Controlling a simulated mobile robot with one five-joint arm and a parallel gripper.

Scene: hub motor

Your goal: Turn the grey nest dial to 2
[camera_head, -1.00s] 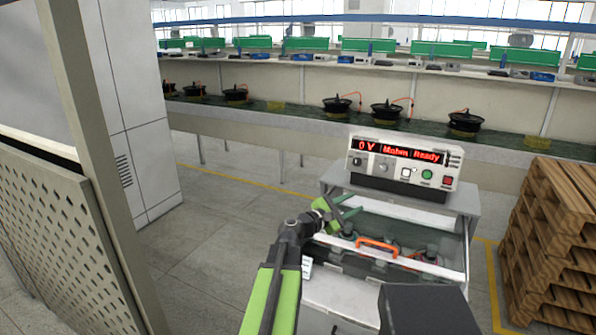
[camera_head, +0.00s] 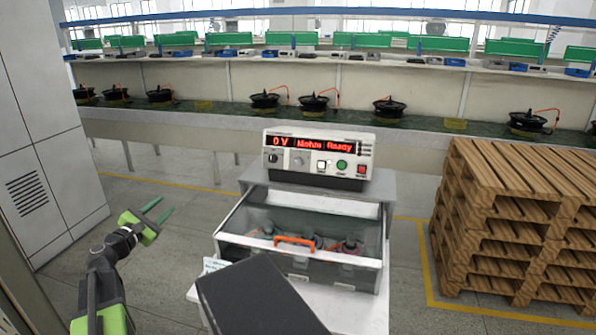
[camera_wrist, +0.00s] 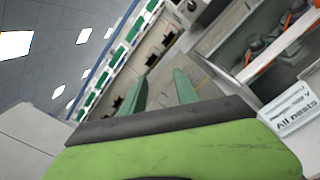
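My gripper (camera_head: 167,203) is left of the test station in the head view, with its two green fingers apart and nothing between them. The fingers also show in the wrist view (camera_wrist: 159,78). The station's lidded box (camera_head: 298,271) has an orange handle (camera_head: 294,240). Round grey and dark fixtures (camera_head: 308,242) sit inside; one is reddish. They also show at the upper right of the wrist view (camera_wrist: 254,44). Which of them is the grey nest dial, and its setting, I cannot tell. The tester (camera_head: 320,155) above carries a grey knob (camera_head: 298,159) and reads "0 V Mohm Ready".
A white card (camera_wrist: 292,108) reading partly "All nests" is at the box's left front. Wooden pallets (camera_head: 510,215) stand at right, a grey cabinet (camera_head: 40,140) at left. A long bench (camera_head: 240,128) with black hub motors runs behind. Floor between cabinet and station is clear.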

